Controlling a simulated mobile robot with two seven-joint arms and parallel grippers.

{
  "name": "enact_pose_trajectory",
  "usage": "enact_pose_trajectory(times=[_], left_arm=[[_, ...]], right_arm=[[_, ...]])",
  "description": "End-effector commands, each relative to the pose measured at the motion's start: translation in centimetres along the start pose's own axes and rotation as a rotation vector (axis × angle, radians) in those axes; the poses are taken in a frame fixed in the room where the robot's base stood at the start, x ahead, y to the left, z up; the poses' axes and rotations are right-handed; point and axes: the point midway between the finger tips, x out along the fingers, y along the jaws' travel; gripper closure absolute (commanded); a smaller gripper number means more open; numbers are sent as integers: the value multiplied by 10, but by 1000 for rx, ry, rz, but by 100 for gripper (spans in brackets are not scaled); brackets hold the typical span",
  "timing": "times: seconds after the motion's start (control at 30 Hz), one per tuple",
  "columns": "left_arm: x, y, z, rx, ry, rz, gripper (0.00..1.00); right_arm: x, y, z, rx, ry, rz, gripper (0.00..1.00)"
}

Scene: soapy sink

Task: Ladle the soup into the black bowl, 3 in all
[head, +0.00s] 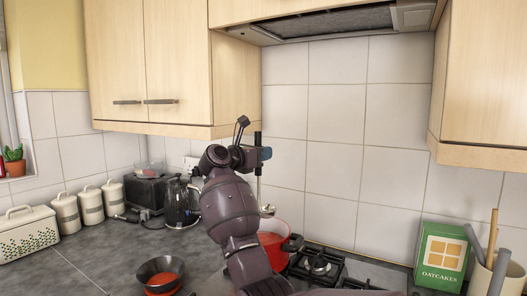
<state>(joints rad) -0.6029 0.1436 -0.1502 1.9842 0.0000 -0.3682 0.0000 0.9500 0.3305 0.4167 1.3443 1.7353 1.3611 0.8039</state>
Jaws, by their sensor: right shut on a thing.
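My right gripper (259,153) is raised in front of the tiled wall, shut on the upright black handle of the ladle (258,139). The ladle's thin stem runs down, and its metal scoop (267,210) hangs just above the red pot (273,246). I cannot tell whether the scoop holds soup. The pot stands by the hob, partly hidden by my right arm. The black bowl (147,272) is on the counter at lower left, with orange-red soup in it. My left gripper is out of view.
A black kettle (181,204) and a dark toaster (145,193) stand behind the bowl. Pale canisters (90,204) and a bread bin (28,232) line the left. A green oatcakes box (440,256) and utensil pot (482,279) are at right. Cupboards (150,65) overhang.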

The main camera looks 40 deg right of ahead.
Motion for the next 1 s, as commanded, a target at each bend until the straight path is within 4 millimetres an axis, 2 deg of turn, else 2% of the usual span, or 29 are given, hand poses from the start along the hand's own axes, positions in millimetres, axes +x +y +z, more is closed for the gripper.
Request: enact_pose_trajectory(times=[0.47,1.0], left_arm=[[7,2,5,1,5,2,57],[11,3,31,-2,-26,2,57]], right_arm=[[0,1,-26,-2,-2,4,100],[0,1,-62,-2,0,5,100]])
